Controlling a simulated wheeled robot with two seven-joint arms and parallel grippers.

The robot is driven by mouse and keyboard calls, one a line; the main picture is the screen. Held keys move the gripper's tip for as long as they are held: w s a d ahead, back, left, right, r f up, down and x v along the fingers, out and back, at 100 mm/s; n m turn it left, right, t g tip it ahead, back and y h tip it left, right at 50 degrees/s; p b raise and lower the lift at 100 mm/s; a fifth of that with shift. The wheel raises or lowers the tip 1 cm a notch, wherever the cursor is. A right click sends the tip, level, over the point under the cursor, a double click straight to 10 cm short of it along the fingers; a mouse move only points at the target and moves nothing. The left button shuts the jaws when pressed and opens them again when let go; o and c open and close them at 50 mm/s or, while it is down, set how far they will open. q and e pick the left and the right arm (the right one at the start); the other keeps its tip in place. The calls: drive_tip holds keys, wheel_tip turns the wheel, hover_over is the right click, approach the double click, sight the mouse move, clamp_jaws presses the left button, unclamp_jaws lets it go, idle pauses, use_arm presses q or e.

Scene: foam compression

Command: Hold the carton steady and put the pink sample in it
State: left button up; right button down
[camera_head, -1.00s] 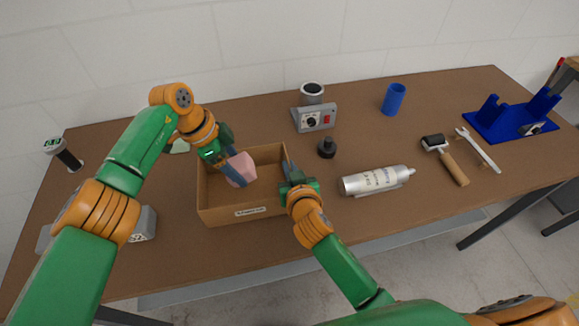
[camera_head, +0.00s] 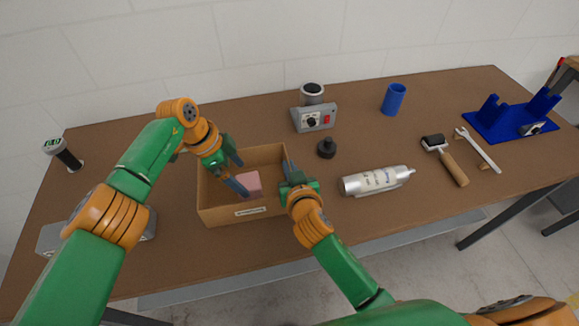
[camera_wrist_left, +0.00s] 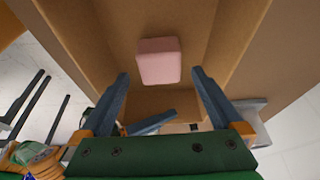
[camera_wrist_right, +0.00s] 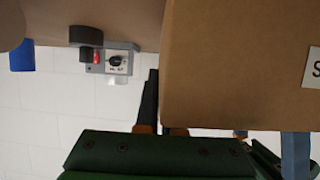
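The open brown carton (camera_head: 222,214) stands on the table. The pink sample (camera_head: 249,183) lies inside it on the floor, and it also shows in the left wrist view (camera_wrist_left: 158,60). My left gripper (camera_head: 240,172) is over the carton's left part, its fingers spread on either side of an empty gap (camera_wrist_left: 160,84), apart from the sample. My right gripper (camera_head: 289,168) is at the carton's right wall. In the right wrist view its fingers are close together at the wall edge (camera_wrist_right: 158,95), one outside and the other mostly hidden behind the cardboard.
A silver bottle (camera_head: 375,180) lies right of my right gripper. A blue cup (camera_head: 393,99), roller (camera_head: 446,160) and blue stand (camera_head: 510,117) are farther right.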

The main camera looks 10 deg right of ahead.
use_arm(q)
drive_tip(key=v, duration=1.2)
use_arm(e)
drive_tip(key=c, duration=1)
unclamp_jaws()
drive_tip(key=shift+o, duration=0.2)
drive_tip(key=v, duration=1.2)
